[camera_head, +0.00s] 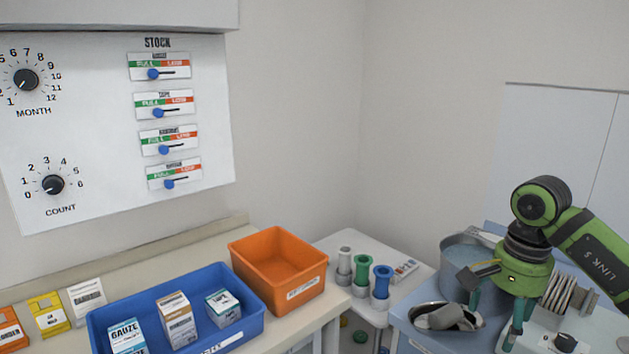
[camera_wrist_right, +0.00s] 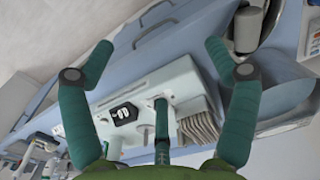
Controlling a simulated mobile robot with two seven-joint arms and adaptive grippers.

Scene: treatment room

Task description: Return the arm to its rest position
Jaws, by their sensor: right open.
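My right gripper (camera_head: 494,310) hangs at the right of the head view, at the end of a green and black arm. It is above the blue cart by the round metal pot. In the right wrist view its teal fingers (camera_wrist_right: 160,85) are spread apart with nothing between them. Beyond them is a white device (camera_wrist_right: 178,78) with a black switch and a row of plates. My left gripper is in neither view.
A metal pot (camera_head: 452,286) and a kidney dish (camera_head: 412,310) stand close to the right gripper. A blue bin (camera_head: 103,318) with several boxes and an empty orange bin (camera_head: 247,258) sit on the left counter. A wall panel (camera_head: 100,140) carries dials and sliders.

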